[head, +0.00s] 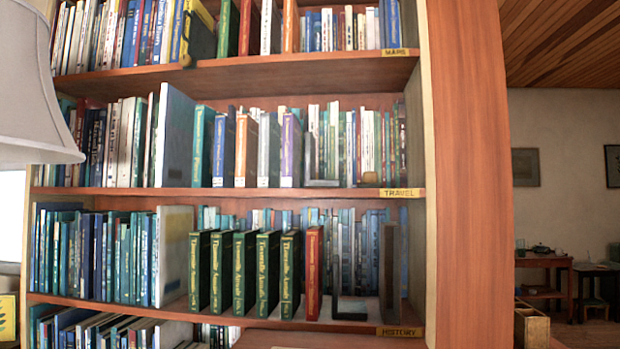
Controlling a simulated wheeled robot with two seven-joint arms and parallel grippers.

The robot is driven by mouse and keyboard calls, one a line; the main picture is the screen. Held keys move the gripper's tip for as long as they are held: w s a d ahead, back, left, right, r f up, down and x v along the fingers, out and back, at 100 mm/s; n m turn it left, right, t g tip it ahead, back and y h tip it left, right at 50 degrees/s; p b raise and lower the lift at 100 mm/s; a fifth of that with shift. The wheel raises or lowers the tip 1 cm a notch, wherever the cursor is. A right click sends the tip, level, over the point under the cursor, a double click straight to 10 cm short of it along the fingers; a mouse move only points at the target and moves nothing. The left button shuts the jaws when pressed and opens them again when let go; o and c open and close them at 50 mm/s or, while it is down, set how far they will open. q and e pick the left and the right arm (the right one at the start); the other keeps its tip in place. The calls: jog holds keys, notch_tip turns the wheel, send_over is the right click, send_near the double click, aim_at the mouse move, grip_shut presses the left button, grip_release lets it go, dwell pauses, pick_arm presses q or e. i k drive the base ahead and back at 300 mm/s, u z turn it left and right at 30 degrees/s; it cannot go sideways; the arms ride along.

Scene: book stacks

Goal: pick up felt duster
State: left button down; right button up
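I cannot make out a felt duster in the head view. A tall wooden bookcase (467,170) full of books fills most of the view. Neither of my grippers shows, so I cannot see whether they are open or shut.
Shelves carry labels "Maps" (396,52), "Travel" (402,193) and "History" (400,332). A dark bookend (390,270) stands on the History shelf, right of a red book (314,272). A lampshade (35,90) is at left. A wooden box (532,326) and far table (545,262) are at right.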

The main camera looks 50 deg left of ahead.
aim_at(369, 180)
jog(key=u, duration=1.85)
